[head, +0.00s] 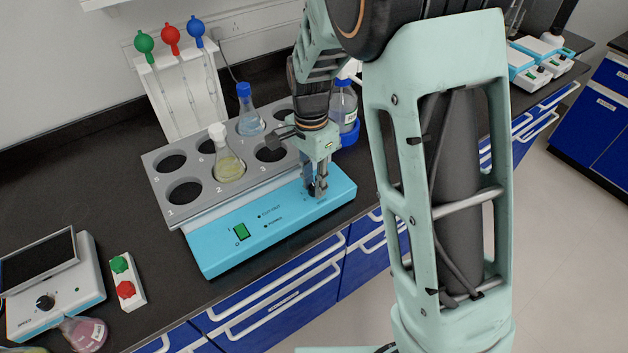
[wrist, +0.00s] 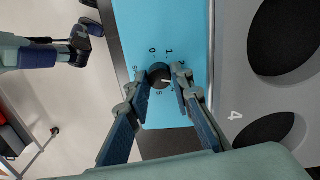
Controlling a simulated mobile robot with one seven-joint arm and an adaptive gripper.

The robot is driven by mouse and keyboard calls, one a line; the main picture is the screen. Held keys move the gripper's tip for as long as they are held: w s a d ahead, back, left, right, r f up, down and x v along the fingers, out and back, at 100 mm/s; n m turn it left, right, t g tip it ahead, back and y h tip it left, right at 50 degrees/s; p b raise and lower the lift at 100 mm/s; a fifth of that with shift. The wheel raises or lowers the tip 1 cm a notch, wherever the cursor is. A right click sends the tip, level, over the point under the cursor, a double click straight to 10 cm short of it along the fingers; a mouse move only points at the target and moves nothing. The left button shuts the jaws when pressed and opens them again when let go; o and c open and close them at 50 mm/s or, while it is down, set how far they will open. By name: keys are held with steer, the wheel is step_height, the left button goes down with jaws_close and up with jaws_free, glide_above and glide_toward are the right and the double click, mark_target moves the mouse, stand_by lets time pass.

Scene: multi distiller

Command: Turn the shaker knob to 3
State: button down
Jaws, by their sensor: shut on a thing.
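The shaker (head: 270,225) is a blue box with a grey rack (head: 172,205) of round holes on top. Its small dark knob (wrist: 158,73) is on the blue front panel, inside a ring of printed numbers. My gripper (head: 316,190) is lowered over the right part of that panel. In the wrist view, my gripper (wrist: 160,76) has one finger on each side of the knob and is shut on it. A white mark on the knob points rightward in that view. The 0, 1, 2 and 5 are readable; the fingers partly cover other marks, so the exact setting is unclear.
A yellow-liquid flask (head: 229,168) and a blue-capped flask (head: 250,122) sit in the rack. A blue-capped bottle (head: 344,105) stands behind my gripper. A pipette stand (head: 185,100) is at the back. A device (head: 50,285) and a two-button box (head: 127,280) are at left.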

steer(key=shift+m, duration=0.3)
stand_by(0.4)
steer(key=c, duration=1.7)
jaws_free()
